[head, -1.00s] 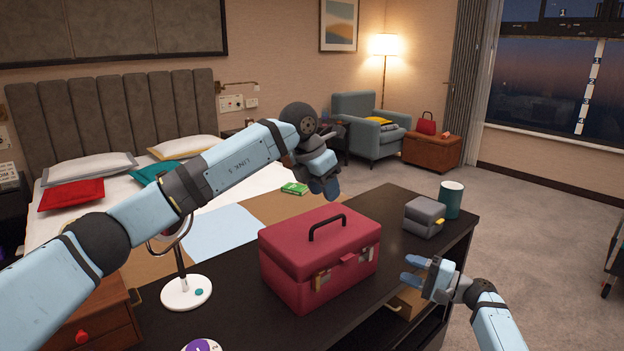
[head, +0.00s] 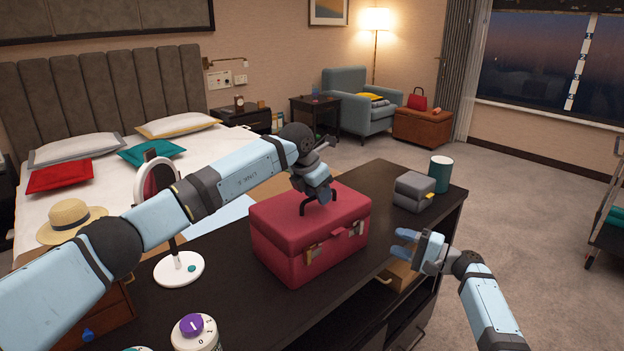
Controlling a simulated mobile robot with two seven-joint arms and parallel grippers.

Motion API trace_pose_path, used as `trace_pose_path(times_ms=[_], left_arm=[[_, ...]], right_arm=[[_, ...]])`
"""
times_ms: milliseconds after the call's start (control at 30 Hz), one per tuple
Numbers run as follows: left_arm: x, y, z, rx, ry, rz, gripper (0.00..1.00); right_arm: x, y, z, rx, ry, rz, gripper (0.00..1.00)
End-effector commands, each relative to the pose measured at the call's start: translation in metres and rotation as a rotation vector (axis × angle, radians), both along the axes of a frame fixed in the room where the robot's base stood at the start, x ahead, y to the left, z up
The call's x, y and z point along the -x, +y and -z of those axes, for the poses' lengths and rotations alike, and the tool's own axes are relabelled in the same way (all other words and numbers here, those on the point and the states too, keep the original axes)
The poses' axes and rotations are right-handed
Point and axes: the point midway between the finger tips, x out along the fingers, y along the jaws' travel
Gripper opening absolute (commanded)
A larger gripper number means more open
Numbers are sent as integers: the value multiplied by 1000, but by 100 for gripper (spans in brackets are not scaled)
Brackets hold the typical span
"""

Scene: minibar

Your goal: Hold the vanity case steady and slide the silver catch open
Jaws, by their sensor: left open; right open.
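The vanity case (head: 285,233) is a dark red box with a black top handle (head: 312,210), standing shut and upright on the dark desk. Small metal catches show on its front: a left catch (head: 313,257) and a right catch (head: 358,229). At this size I cannot tell clearly which is silver, or whether either is open. My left gripper (head: 318,192) is open, pointing down just over the lid at the handle; I cannot tell whether it touches. It hides part of the handle and rear lid. My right gripper (head: 404,244) is open and empty, right of the case's front and apart from it.
A grey box (head: 412,190) and a teal cup (head: 440,174) stand at the desk's far right end. A round mirror on a white base (head: 180,270) stands left of the case. A purple-topped dial container (head: 195,333) is at the front. An open drawer (head: 398,275) lies below the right gripper.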

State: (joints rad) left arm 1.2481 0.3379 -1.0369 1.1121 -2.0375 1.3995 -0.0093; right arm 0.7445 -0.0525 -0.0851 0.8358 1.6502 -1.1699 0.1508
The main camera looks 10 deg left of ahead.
Motion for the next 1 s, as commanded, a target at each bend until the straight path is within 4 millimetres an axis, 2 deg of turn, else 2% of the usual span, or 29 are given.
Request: trace_pose_path(times_ms=[133,433,467,633,1000], left_arm=[[-3,-3,9,2,0,-1,41],[-4,-3,11,1,-1,-1,41],[-4,-3,12,1,-1,0,39],[-4,-3,11,1,-1,0,0],[-4,-3,11,0,0,-1,0]], right_arm=[[0,0,0,0,0,0,43],[0,0,0,0,0,0,43],[0,0,0,0,0,0,43],[0,0,0,0,0,0,43],[0,0,0,0,0,0,43]])
